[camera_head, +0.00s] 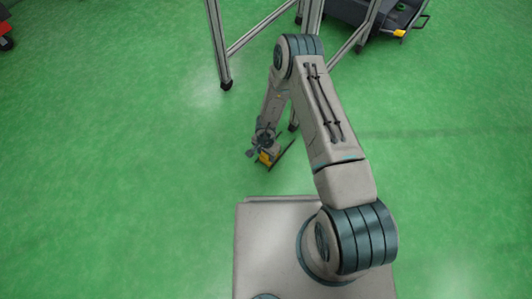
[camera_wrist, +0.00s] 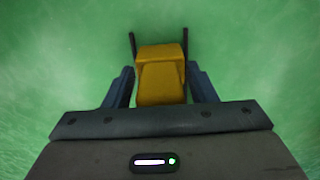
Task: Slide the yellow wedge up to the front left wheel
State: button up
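The yellow wedge (camera_wrist: 161,82) lies between the two fingers of my gripper (camera_wrist: 159,45) in the wrist view. The dark fingers run close along both its sides, with no clear gap, and look shut on it. In the head view the wedge (camera_head: 265,158) is a small yellow patch at my gripper (camera_head: 275,155), low over or on the green floor; the wrist partly hides it. A metal frame (camera_head: 217,40) stands beyond, with a dark foot or wheel (camera_head: 226,85) at its near left leg. Which wheel is the front left one I cannot tell.
A dark cart-like object (camera_head: 350,12) with a yellow part (camera_head: 399,33) stands at the top right. A red object (camera_head: 4,27) is cut off at the top left. Another frame leg is partly behind my arm. The green floor (camera_head: 120,150) left of my gripper is clear.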

jog(key=c, duration=0.8)
jog(key=shift+w+d+p, duration=0.4)
jog(key=shift+w+d, duration=0.45)
jog(key=shift+w, duration=0.25)
jog(key=shift+w+d+b, duration=0.35)
jog(key=shift+w+d, duration=0.45)
jog(key=shift+w, duration=0.2)
jog(key=shift+w+d+b, duration=0.3)
jog(key=shift+w+d, duration=0.45)
jog(key=shift+w, duration=0.25)
jog(key=shift+w+d+b, duration=0.35)
jog(key=shift+w+d, duration=0.45)
jog(key=shift+w, duration=0.2)
jog(key=shift+w+d+b, duration=0.45)
jog(key=shift+w+d, duration=0.15)
jog(key=shift+w, duration=0.2)
jog(key=o, duration=1.2)
jog(key=shift+c, duration=0.2)
notch_tip(320, 180, up, 14)
jog(key=p, duration=0.6)
jog(key=shift+p, duration=0.3)
